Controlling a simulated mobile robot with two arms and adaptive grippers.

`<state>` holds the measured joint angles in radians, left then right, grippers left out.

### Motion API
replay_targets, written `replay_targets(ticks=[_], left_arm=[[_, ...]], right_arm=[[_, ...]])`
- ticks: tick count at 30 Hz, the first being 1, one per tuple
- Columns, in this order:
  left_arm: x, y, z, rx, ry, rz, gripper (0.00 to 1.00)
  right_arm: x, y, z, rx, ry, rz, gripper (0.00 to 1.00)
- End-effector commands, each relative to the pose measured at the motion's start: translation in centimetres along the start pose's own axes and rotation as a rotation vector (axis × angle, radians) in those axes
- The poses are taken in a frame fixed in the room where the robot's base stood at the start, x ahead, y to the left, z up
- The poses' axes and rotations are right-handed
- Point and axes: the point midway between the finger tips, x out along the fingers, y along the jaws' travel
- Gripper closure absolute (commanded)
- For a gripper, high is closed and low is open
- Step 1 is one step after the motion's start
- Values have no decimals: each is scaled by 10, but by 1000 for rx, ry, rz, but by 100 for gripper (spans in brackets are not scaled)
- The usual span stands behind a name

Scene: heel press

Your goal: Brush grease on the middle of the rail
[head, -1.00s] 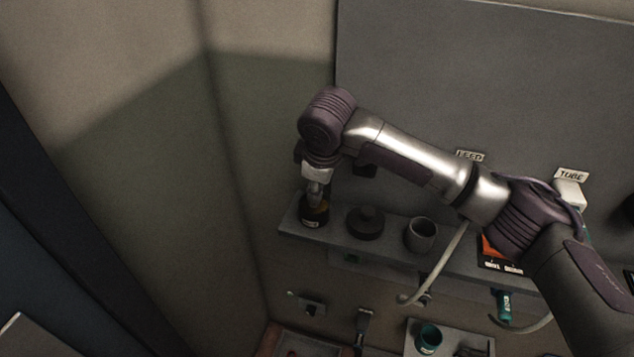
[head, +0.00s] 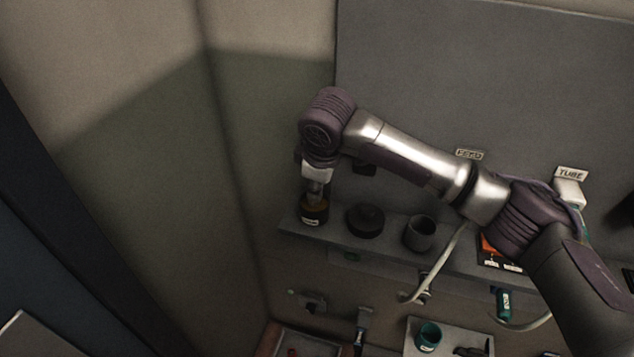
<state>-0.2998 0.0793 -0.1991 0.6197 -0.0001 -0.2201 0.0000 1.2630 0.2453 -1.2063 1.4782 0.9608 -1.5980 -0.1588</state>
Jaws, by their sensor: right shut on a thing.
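My right gripper (head: 317,192) points down at the mouth of a small dark jar (head: 310,221) at the left end of the grey shelf. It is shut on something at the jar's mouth. The held thing is too small and too hidden to tell whether it is a brush. The jar has an amber band near its top and a pale label. A round dark lid (head: 365,221) lies on the shelf just right of the jar. I cannot make out the rail. My left gripper is not in view.
A grey cup (head: 419,235) and an orange-black box (head: 495,250) stand farther right on the shelf (head: 390,250). Below are a teal cup (head: 429,337), a pale hose (head: 437,268) and a tray (head: 303,341). A wall stands close left.

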Motion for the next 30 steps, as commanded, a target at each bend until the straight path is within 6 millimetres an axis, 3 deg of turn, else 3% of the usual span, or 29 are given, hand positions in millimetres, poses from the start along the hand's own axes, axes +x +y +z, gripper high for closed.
replay_targets(ticks=[30], left_arm=[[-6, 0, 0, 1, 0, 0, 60]], right_arm=[[3, -2, 1, -1, -4, -4, 100]])
